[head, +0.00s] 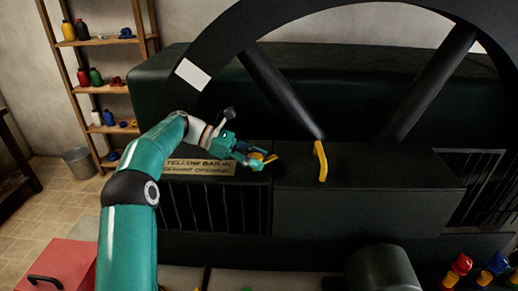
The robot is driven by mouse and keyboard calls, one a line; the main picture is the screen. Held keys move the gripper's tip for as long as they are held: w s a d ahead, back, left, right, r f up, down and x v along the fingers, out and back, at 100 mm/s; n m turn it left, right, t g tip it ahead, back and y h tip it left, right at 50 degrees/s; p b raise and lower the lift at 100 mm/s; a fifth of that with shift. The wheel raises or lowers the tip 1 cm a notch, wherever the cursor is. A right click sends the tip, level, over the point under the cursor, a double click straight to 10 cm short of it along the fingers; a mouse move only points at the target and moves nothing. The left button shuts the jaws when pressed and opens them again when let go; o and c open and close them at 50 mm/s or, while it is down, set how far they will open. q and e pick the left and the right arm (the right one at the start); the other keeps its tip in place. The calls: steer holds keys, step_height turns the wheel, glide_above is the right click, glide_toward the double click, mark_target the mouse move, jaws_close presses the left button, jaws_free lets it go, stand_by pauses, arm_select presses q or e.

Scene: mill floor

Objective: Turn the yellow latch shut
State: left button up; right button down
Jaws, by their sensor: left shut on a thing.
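The yellow latch (257,156) sits at the top corner of the dark machine housing, at the right end of a tan sign plate (200,167) with dark lettering. My left gripper (256,160) is shut on the latch, and its fingers hide part of it. A separate yellow bar (321,161) stands nearly upright on the housing, a short way right of the gripper and apart from it. My right gripper is not in view.
A large dark spoked wheel (268,88) rises behind the latch. A slatted grille (212,207) is below it. Shelves (103,89) with bottles stand at the back left. A red box (62,264) is at the front left.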

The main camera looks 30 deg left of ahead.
arm_select(q)
steer(key=shift+a+m+g+h, duration=0.1)
steer(key=shift+m+g+h, duration=0.3)
steer(key=shift+m+g, duration=0.55)
steer(key=o, duration=1.2)
steer(key=shift+w+a, duration=0.1)
steer(key=shift+c, duration=0.2)
